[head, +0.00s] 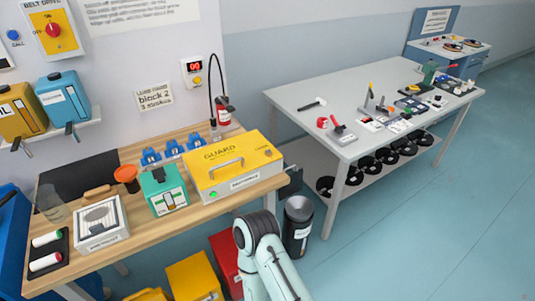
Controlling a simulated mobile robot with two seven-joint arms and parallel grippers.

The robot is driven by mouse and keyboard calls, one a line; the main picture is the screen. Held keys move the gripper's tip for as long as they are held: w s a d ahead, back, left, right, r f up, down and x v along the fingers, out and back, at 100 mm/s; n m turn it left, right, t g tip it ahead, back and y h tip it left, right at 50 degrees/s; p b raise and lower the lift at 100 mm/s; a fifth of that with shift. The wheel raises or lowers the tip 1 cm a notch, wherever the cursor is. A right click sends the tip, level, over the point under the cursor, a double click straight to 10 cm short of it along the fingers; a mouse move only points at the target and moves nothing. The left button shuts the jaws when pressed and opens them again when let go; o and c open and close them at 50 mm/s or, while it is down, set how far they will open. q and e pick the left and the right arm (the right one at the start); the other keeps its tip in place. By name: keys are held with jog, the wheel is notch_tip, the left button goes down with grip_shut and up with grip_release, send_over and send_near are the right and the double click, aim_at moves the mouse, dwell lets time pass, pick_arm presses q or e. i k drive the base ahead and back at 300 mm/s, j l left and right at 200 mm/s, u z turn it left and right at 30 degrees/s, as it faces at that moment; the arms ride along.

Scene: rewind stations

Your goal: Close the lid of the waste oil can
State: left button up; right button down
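A dark cylindrical can (296,240) with a pale label stands on the floor between the wooden bench and the grey table. It looks like the waste oil can, but its label is too small to read. Its grey round top (299,208) shows a darker middle; I cannot tell whether this is an open mouth or a lid. One of my arms comes in from the bottom, in front of and to the left of the can, and hides part of its lower left side. No fingers of either gripper show.
The wooden bench (82,262) holds a yellow guard box (232,170), a green box (164,190) and several small items. Red (222,252) and yellow (192,277) bins stand below it. The grey table (310,92) bears tools. The blue floor on the right is clear.

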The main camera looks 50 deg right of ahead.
aim_at(295, 185)
jog(key=l+u, duration=0.15)
jog(key=l, duration=0.2)
jog(key=k+l+u, duration=0.15)
jog(key=l, duration=0.2)
jog(key=l+u, duration=0.2)
jog(key=k+l, duration=0.1)
jog(key=l, duration=0.3)
jog(key=k+l+u, duration=0.1)
jog(key=l, duration=0.25)
jog(key=k+l, duration=0.2)
jog(key=l, duration=0.15)
